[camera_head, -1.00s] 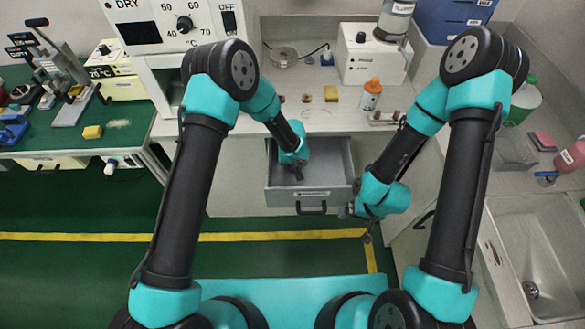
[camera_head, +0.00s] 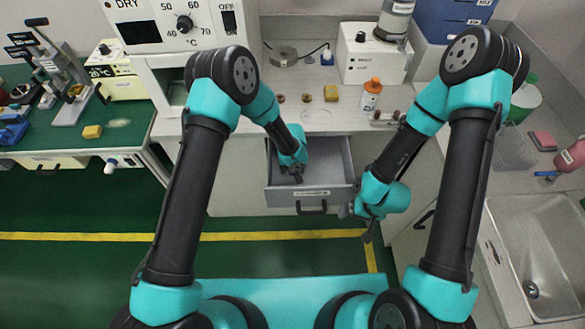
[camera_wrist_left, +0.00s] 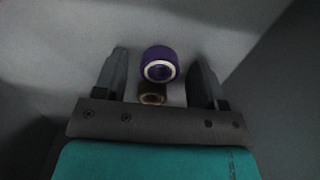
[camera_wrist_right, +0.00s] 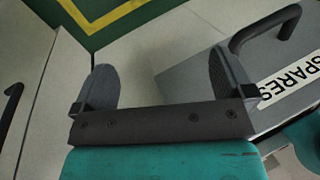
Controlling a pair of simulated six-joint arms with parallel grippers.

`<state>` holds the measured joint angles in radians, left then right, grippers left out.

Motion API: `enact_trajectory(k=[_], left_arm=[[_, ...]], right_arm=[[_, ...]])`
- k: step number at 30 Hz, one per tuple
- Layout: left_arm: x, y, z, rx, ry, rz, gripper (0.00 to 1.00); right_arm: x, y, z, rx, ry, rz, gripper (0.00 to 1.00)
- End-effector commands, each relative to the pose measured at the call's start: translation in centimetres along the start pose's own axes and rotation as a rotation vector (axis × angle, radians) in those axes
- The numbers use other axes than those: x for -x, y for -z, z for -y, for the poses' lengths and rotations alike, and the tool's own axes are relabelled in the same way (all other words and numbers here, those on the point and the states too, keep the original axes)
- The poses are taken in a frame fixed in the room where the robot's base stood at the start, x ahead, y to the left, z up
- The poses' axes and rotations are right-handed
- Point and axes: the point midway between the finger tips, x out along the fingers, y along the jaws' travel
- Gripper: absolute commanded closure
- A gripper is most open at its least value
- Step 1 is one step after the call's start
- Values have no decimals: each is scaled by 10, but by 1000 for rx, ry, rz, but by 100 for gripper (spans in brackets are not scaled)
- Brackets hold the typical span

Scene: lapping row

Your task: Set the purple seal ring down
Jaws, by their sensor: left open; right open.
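The purple seal ring (camera_wrist_left: 160,65), with a pale inner rim, shows in the left wrist view on the grey drawer floor. A small brownish ring (camera_wrist_left: 152,94) is right beside it, nearer the gripper's palm. My left gripper (camera_wrist_left: 161,58) is open, with one finger on each side of the purple ring and a gap to both. In the head view my left gripper (camera_head: 296,175) reaches down into the open drawer (camera_head: 330,172) and hides the rings. My right gripper (camera_head: 367,236) is open and empty, right of the drawer front.
The drawer front carries a "SPARES" label (camera_wrist_right: 290,78) and a dark handle (camera_wrist_right: 264,32). Drawer walls stand close around the left gripper. On the counter above are several small parts and an orange-capped bottle (camera_head: 371,95). A sink (camera_head: 540,255) is at the right.

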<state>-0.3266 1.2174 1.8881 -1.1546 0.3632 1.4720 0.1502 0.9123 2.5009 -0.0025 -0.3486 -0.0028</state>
Motion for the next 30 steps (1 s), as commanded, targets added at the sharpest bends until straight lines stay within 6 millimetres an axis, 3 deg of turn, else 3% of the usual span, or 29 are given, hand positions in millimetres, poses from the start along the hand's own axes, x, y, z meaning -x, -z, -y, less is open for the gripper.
enact_trajectory(k=[10, 24, 30], left_arm=[[18, 1, 0, 1, -1, -3, 36], [102, 1, -1, 0, -1, -4, 36], [120, 0, 0, 1, 0, -1, 36]], right_arm=[[0, 0, 0, 0, 0, 0, 0], [0, 0, 0, 0, 0, 0, 0], [0, 0, 0, 0, 0, 0, 0]])
